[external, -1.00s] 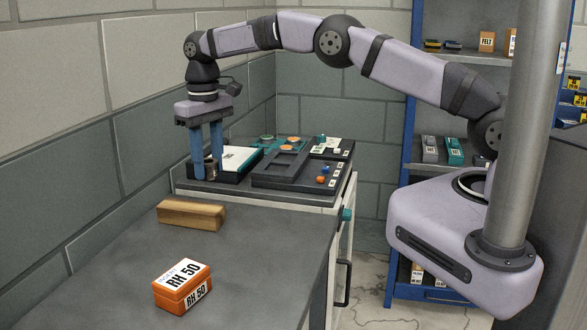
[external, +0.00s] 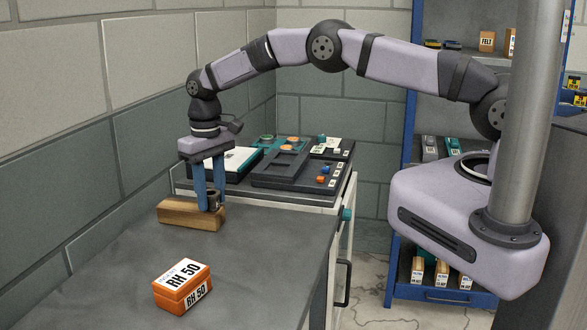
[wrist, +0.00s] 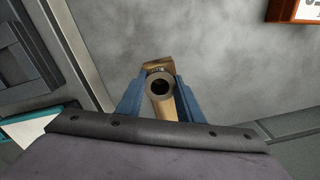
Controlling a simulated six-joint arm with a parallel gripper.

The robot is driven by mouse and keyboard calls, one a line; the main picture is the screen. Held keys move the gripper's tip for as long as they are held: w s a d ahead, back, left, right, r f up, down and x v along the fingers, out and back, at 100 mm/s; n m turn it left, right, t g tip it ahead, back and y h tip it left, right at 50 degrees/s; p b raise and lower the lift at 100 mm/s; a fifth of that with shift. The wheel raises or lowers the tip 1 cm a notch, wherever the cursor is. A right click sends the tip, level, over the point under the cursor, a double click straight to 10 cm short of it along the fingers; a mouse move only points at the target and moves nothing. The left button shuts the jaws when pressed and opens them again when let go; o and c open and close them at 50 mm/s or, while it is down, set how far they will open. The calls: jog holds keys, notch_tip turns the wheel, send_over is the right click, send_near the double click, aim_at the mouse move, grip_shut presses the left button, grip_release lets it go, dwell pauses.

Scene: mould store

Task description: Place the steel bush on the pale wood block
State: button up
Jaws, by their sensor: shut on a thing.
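My gripper (external: 209,205) has blue fingers and is shut on the steel bush (external: 213,198), a short dark grey ring. In the wrist view the bush (wrist: 160,86) shows its round hole between the fingertips. The pale wood block (external: 180,214) lies on the grey bench, and the gripper holds the bush at its right part. In the wrist view the block (wrist: 161,108) shows beneath the bush. I cannot tell whether the bush touches the block's top or hangs just above it.
An orange box marked RH 50 (external: 182,287) stands nearer on the bench. Dark trays (external: 262,181) with small blocks and discs stand on the cabinet top behind. A wall runs along the left. The bench right of the wood block is clear.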

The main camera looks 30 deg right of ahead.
jog(key=shift+f, duration=0.1)
jog(key=o, duration=1.2)
notch_tip(320, 180, up, 12)
jog(key=b, duration=0.3)
jog(key=shift+b, duration=0.3)
